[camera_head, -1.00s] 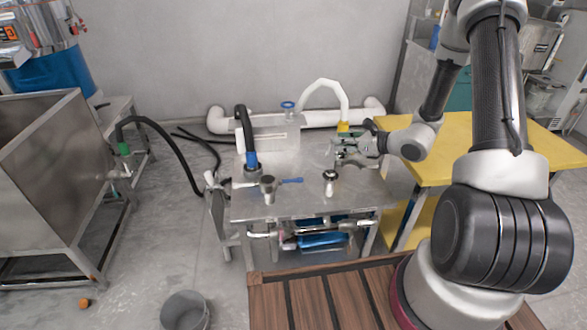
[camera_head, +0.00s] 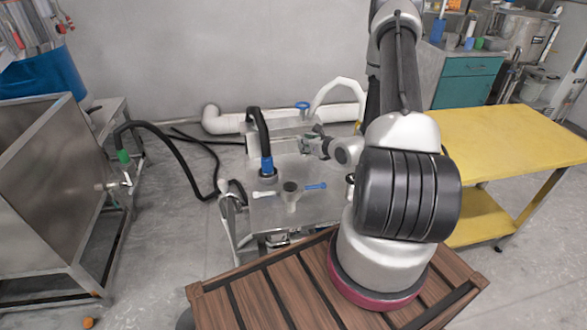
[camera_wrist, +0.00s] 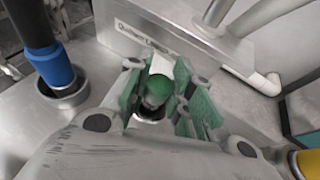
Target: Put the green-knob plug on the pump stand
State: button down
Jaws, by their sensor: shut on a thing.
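The green-knob plug (camera_wrist: 160,86) shows in the wrist view as a green ball on a metal body. My gripper (camera_wrist: 165,100) is shut on it, with green finger pads on both sides. A round metal rim shows just below the knob; I cannot tell whether it is part of the plug or a socket, or whether the plug is seated. In the head view my gripper (camera_head: 312,142) is over the back part of the steel pump stand (camera_head: 325,200), and the plug is too small to make out there.
A black hose with a blue collar (camera_head: 267,164) stands in a ring left of my gripper. A blue-handled valve (camera_head: 291,190) is at the stand's front. A steel box (camera_wrist: 165,25) rises behind the plug. A yellow table (camera_head: 500,135) stands right, a steel tank (camera_head: 50,190) left.

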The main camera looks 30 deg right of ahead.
notch_tip(320, 180, down, 4)
jog(key=shift+a+r, duration=0.15)
jog(key=shift+r, duration=0.1)
jog(key=shift+f, duration=2.4)
jog(key=shift+f, duration=0.1)
jog(key=c, duration=1.3)
grip_release()
jog(key=shift+o, duration=0.2)
